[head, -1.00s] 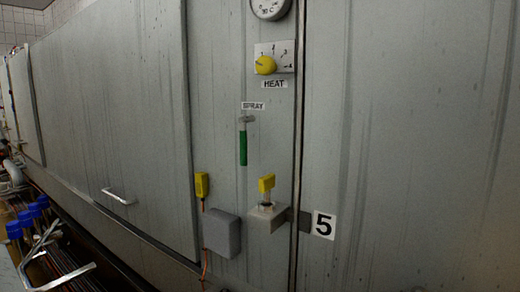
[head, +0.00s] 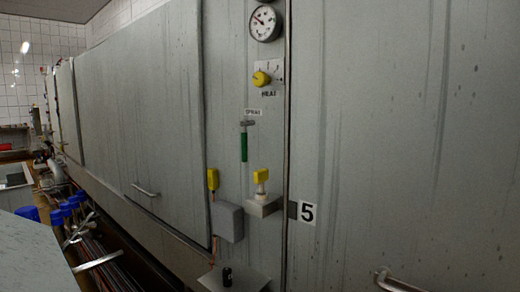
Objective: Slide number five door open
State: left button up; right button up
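A white label with a black 5 (head: 308,213) sits at the left edge of the large grey right-hand panel (head: 400,130), just right of a vertical metal edge. A metal handle (head: 397,283) shows low on this panel, partly cut off by the bottom of the head view. The panel meets the vertical edge, and no opening shows there. Another grey door (head: 150,110) with a metal handle (head: 145,190) is to the left and looks closed. Neither of my grippers is in view.
Between the doors are a round gauge (head: 265,22), a yellow heat knob (head: 261,79), a green-handled spray lever (head: 244,146), a yellow valve (head: 261,176) and a grey box (head: 227,221). Blue-capped pipe fittings (head: 68,210) line the lower left. A grey surface (head: 35,260) fills the bottom left corner.

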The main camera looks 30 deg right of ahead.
aim_at(405, 151)
jog(key=z, duration=0.8)
